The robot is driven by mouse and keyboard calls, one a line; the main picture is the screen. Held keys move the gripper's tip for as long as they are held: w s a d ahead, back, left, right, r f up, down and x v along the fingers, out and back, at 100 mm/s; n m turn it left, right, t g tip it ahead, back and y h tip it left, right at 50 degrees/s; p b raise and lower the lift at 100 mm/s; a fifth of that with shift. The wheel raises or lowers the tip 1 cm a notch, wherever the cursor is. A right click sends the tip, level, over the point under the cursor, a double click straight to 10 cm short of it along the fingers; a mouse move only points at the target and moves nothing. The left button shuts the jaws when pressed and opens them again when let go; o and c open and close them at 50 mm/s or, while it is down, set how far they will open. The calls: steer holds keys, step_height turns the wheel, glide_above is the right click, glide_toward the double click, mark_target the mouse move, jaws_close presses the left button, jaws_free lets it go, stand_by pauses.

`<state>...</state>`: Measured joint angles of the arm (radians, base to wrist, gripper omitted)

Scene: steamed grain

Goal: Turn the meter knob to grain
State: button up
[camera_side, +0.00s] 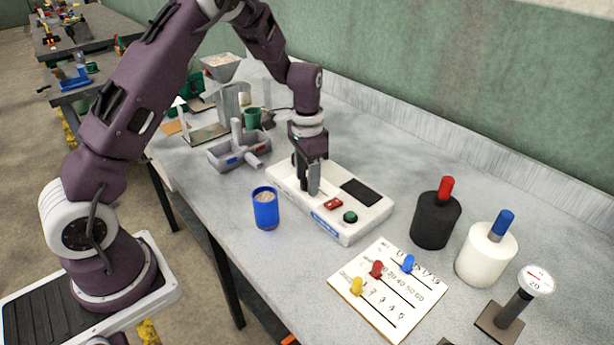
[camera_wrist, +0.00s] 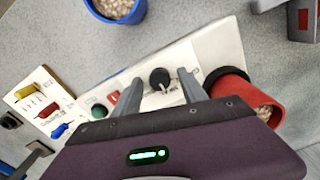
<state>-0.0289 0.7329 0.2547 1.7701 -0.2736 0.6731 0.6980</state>
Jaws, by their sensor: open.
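The meter is a long white box (camera_side: 345,222) on the bench, with a dark panel, a red part and a green button (camera_side: 350,216) on top. Its black knob (camera_wrist: 160,77) shows in the wrist view, with a light pointer mark toward the bottom of the picture. The labels around it are too small to read. My gripper (camera_side: 313,188) is lowered over the meter. In the wrist view its fingers (camera_wrist: 160,81) are open, one on each side of the knob. I cannot tell whether they touch it. The side view hides the knob behind my gripper.
A red cup of grain (camera_wrist: 232,86) is at one end of the meter, close to a finger. A blue cup of grain (camera_side: 265,210) stands beside it. A peg board (camera_side: 398,315), black jar (camera_side: 436,225) and white jar (camera_side: 484,260) are to the right; a grey tray (camera_side: 232,157) is left.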

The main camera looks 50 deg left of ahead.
jaws_close()
steer(key=n, duration=0.4)
steer(key=shift+r+n, duration=0.1)
steer(key=shift+n, duration=2.3)
jaws_free()
